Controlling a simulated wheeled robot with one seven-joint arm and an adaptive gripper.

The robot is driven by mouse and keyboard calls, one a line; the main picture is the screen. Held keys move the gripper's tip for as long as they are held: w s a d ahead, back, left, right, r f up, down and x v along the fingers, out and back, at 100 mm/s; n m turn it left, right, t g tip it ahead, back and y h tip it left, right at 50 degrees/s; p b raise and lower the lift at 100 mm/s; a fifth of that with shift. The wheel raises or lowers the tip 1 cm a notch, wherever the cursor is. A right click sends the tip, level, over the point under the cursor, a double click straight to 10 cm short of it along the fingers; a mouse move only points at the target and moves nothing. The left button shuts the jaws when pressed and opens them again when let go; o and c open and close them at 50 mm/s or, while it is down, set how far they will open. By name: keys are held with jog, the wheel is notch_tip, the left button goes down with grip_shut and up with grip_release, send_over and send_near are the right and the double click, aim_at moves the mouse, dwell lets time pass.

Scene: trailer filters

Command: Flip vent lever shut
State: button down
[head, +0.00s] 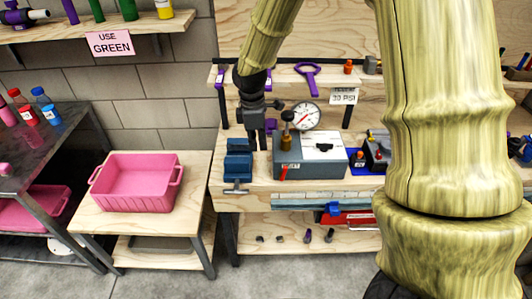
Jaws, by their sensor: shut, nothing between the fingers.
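A small red lever (282,173) shows on the front left of a grey box (318,170) on the wooden workbench; it looks like the vent lever. A small label beside it is too small to read surely. A brass fitting with a dark knob (287,136) stands on top of the box. My gripper (257,146) points down, with its dark fingers together and empty. It appears above and left of the lever in the picture, between the blue vise and the brass fitting. I cannot tell its exact distance from the box.
A blue vise (238,165) stands left of the box. A round gauge (305,116) is behind it. A pink bin (138,183) sits on a lower wooden table at left. A blue mat (359,171) with tools lies right of the box. My arm hides part of the bench's right side.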

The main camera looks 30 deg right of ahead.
aim_at(284, 174)
jog(key=s+d+f+p, duration=0.2)
jog(key=d+f+p, duration=0.1)
jog(key=f, duration=0.7)
jog(key=shift+s+d+p, duration=0.2)
jog(key=shift+d+p, duration=0.2)
jog(key=shift+d, duration=0.05)
dwell(0.4)
